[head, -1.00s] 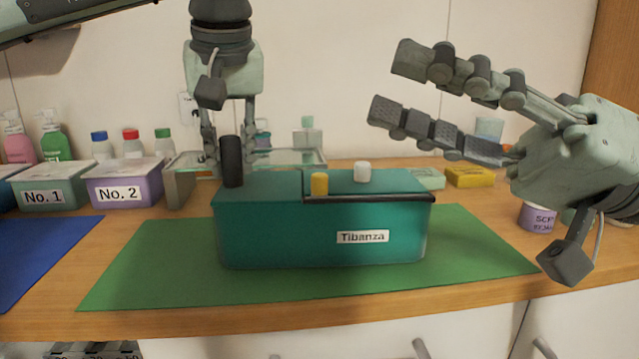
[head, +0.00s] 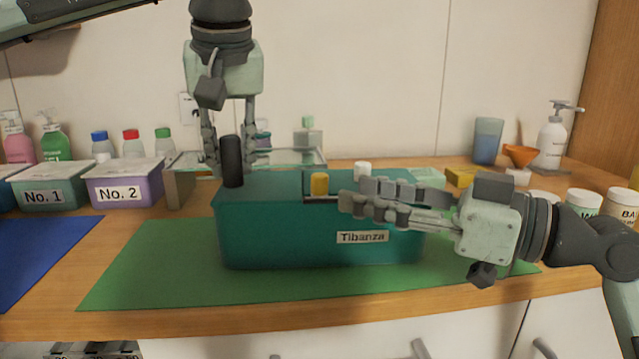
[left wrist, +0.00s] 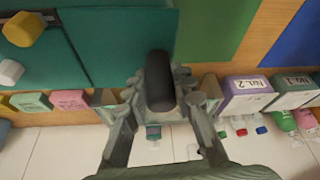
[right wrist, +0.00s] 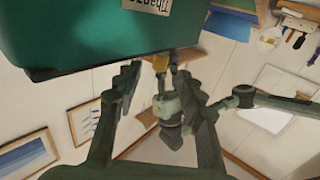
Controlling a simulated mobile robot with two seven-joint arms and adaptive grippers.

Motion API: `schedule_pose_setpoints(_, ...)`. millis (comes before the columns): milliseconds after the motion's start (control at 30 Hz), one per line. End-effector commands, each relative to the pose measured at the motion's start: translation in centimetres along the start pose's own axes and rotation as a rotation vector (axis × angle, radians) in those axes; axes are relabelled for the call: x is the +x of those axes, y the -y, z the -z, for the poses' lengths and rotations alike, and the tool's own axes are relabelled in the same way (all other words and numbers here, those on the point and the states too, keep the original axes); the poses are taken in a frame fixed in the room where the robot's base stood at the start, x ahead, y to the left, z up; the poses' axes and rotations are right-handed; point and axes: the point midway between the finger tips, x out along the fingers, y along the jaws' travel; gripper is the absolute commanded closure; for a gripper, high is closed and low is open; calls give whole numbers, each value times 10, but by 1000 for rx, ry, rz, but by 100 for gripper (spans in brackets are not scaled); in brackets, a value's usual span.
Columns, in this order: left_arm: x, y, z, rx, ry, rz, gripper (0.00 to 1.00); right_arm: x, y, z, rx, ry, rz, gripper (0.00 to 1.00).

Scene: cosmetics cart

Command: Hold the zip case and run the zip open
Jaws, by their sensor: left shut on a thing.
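The teal zip case (head: 270,230), labelled Tibanza, sits on a green mat (head: 150,262). A black upright post (head: 232,162) stands at its left end; my left gripper (head: 229,168) is shut on it from above. A yellow knob (head: 319,184) stands at the top front edge, near a dark line across the lid. A white knob (head: 362,171) is further back to its right. My right gripper (head: 350,196) is open, its fingers pointing left, just right of the yellow knob. The right fingers hide part of the front edge.
Boxes No. 1 (head: 50,192) and No. 2 (head: 125,186) stand at the left behind a blue mat (head: 40,255). A glass-topped stand (head: 180,185) is behind the case. Jars (head: 584,202) and a pump bottle (head: 551,142) stand at the right. The green mat's front is clear.

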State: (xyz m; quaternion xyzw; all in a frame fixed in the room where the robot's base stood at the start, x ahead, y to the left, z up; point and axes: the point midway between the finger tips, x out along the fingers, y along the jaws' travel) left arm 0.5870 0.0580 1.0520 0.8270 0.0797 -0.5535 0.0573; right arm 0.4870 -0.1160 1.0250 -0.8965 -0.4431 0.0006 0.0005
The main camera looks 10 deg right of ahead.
Motion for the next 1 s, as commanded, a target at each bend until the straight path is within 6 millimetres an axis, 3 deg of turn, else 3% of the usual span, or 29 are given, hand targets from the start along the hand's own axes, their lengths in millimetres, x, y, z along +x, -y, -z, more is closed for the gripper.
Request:
schedule_pose_setpoints(100,-1,0,0,-1,-2,-1,100,26,1,2,1,-6,4,61)
schedule_pose_setpoints(300,-1,0,0,-1,-2,-1,100,57,1,2,2,-3,3,61)
schedule_pose_setpoints(500,-1,0,0,-1,-2,-1,100,71,1,1,1,-1,1,61)
schedule_pose_setpoints(767,-1,0,0,-1,-2,-1,100,72,1,1,1,0,1,61)
schedule_pose_setpoints(1000,-1,0,0,-1,-2,-1,100,72,1,1,1,0,1,88)
